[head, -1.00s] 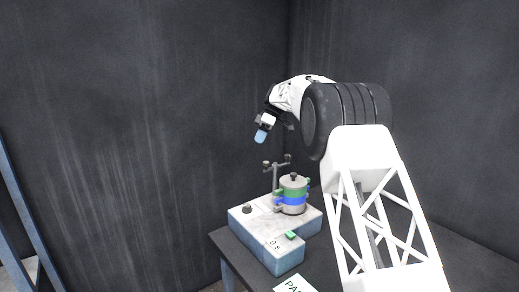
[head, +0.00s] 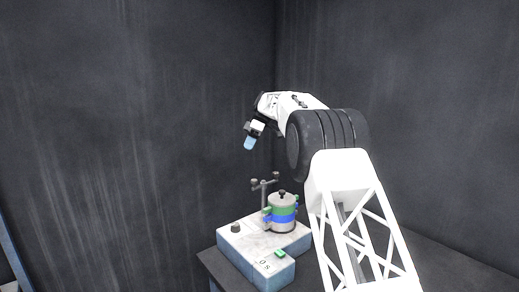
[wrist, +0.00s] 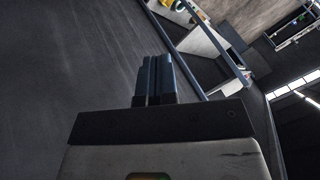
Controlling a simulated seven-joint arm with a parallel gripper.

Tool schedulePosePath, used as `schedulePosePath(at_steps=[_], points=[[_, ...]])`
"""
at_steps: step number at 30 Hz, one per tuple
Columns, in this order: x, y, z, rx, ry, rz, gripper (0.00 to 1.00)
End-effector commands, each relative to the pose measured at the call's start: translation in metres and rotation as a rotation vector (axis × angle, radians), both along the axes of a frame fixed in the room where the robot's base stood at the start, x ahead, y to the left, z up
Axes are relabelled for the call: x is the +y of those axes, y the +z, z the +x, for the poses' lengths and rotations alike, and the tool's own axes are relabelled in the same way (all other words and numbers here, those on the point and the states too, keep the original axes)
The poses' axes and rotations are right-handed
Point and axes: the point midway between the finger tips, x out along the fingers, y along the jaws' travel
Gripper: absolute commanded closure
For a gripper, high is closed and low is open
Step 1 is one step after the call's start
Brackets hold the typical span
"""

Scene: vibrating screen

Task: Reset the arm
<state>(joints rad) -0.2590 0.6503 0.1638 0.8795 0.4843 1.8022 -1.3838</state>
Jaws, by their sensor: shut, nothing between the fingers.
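My gripper (head: 249,143) hangs in the air above and a little left of the vibrating screen, with its blue fingers pointing down. In the wrist view the two fingers (wrist: 153,78) lie side by side, shut with nothing between them. The vibrating screen (head: 255,245) is a white-topped box with blue-tinted sides on the table. A sieve pot (head: 282,213) with green and blue bands and a dark lid knob stands on it, beside an upright clamp post (head: 264,195). A black knob (head: 236,228) and a green button (head: 280,254) are on the box.
The dark table (head: 430,268) extends to the right, partly behind my arm. Dark walls (head: 130,120) meet in a corner behind the machine. The air around my gripper is clear. A blue frame post (head: 12,255) shows at the far left edge.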

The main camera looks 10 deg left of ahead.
Motion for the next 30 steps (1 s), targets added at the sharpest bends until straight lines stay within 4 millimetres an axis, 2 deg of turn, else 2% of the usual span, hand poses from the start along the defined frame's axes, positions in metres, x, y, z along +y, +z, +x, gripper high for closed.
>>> schedulePosePath(at_steps=[5,11,20,30], points=[[-0.008,0.008,-0.007,-0.004,-0.027,-0.015,1.0],[-0.028,0.025,-0.026,-0.008,-0.103,-0.055,1.0],[-0.07,0.053,-0.072,-0.02,-0.261,-0.139,1.0],[-0.117,0.078,-0.134,-0.037,-0.445,-0.226,1.0]])
